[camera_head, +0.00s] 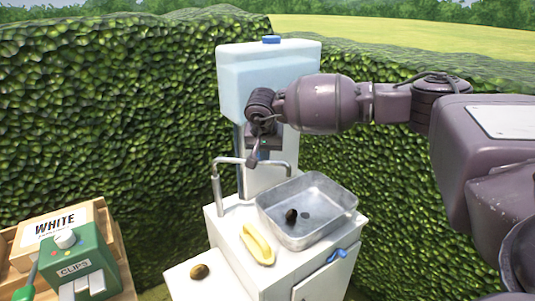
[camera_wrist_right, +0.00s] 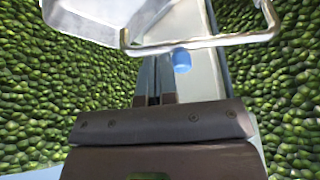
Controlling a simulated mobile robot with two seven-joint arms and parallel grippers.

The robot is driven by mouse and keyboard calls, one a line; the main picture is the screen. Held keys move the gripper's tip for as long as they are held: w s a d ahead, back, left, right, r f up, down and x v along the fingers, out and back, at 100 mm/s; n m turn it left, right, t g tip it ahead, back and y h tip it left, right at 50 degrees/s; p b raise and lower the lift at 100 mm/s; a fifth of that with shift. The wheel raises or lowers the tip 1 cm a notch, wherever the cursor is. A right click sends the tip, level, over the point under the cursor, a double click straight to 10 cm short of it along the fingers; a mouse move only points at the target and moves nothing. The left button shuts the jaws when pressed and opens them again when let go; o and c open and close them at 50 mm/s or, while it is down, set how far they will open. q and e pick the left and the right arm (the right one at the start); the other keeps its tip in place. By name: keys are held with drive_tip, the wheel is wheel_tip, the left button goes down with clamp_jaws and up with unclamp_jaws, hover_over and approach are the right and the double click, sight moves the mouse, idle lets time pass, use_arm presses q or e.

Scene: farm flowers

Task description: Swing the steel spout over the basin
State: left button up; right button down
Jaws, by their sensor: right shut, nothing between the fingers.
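The steel spout (camera_head: 250,162) rises from the back left of the white washstand (camera_head: 236,225). Its horizontal pipe runs right, and its short downturned tip appears at the back rim of the grey metal basin (camera_head: 340,217); I cannot tell whether the tip is inside the rim. My right gripper (camera_head: 254,160) is shut and empty, beside the spout's pipe in the picture; contact is unclear. In the right wrist view, the shut fingers (camera_wrist_right: 156,98) point toward the spout (camera_wrist_right: 200,42) and the basin (camera_wrist_right: 85,22), with a gap showing. My left gripper is not in view.
A pale blue water tank (camera_head: 240,85) stands behind the washstand. A dark oval object (camera_head: 291,216) lies in the basin; a yellow item (camera_head: 257,244) lies on the worktop. A green CLIPS box (camera_head: 85,262) is at lower left. Hedges (camera_head: 100,110) close off the back.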

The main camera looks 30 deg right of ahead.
drive_tip(key=v, duration=0.7)
drive_tip(key=shift+d+r, duration=0.2)
drive_tip(key=shift+r, duration=0.25)
